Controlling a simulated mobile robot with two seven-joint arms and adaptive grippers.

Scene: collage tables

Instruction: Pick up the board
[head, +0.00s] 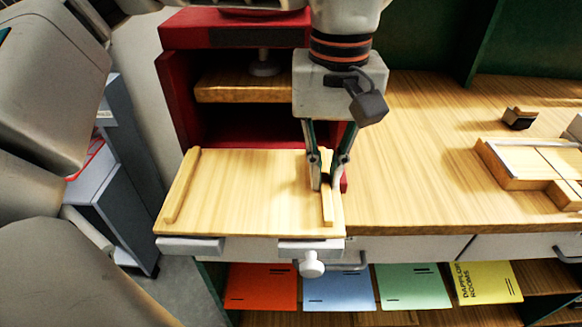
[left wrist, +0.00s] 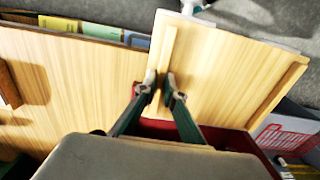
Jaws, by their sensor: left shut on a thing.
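The board (head: 250,190) is a flat light-wood panel with a raised strip along its left edge and another along its right edge. It lies in front of the red press-like frame (head: 180,95), at the front left of the wooden table. My left gripper (head: 325,182) points down and is shut on the board's right strip. In the left wrist view the fingertips (left wrist: 161,92) pinch that strip, and the board (left wrist: 215,75) extends to the right. My right gripper is not in view.
The wooden table (head: 420,150) is clear to the right of the board. Wooden pieces with a metal edge (head: 520,165) lie at the far right. Coloured folders (head: 335,287) sit on a shelf below. A grey cabinet (head: 115,210) stands at the left.

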